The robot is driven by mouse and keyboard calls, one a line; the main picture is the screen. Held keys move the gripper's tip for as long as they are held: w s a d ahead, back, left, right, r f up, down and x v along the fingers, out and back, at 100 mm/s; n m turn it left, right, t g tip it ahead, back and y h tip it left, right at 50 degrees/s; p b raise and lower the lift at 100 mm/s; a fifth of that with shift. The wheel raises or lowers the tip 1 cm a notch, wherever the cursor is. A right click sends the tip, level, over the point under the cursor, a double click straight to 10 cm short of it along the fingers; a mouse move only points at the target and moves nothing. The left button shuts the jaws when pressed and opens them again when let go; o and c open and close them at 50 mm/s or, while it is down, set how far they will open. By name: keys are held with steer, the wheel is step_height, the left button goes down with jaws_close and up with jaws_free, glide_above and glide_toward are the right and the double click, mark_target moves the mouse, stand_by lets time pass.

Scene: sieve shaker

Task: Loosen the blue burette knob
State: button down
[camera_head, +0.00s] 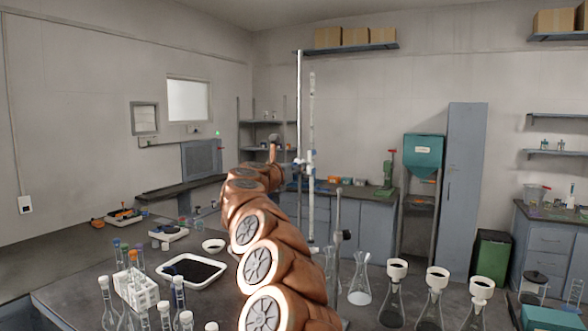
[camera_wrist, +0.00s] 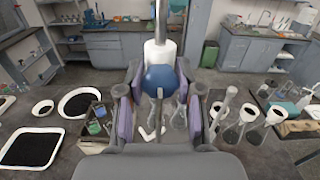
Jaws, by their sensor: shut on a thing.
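The blue burette knob (camera_wrist: 160,79) is a round ball in the middle of the wrist view, with a white clamp piece (camera_wrist: 160,54) right behind it. My gripper (camera_wrist: 160,92) has one purple-padded finger on each side of the knob and is shut on it. In the head view, the tall thin burette (camera_head: 312,115) stands upright beside a metal stand rod (camera_head: 299,100). Small white and blue clamp parts show on them at mid-height. My arm covers part of the bench in front, and my fingers cannot be made out there.
A white tray of black material (camera_head: 192,270) lies left of my arm, near a white test tube rack (camera_head: 135,288). Several glass flasks with white funnels (camera_head: 437,285) stand to the right. Small bowls (camera_wrist: 42,108) and a wooden box of small items (camera_wrist: 97,122) sit left of my gripper.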

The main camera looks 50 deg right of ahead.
steer(key=shift+n, duration=0.4)
steer(key=c, duration=0.7)
jaws_free()
steer(key=shift+a, duration=0.1)
steer(key=shift+v, duration=5.9)
steer(key=shift+c, duration=0.3)
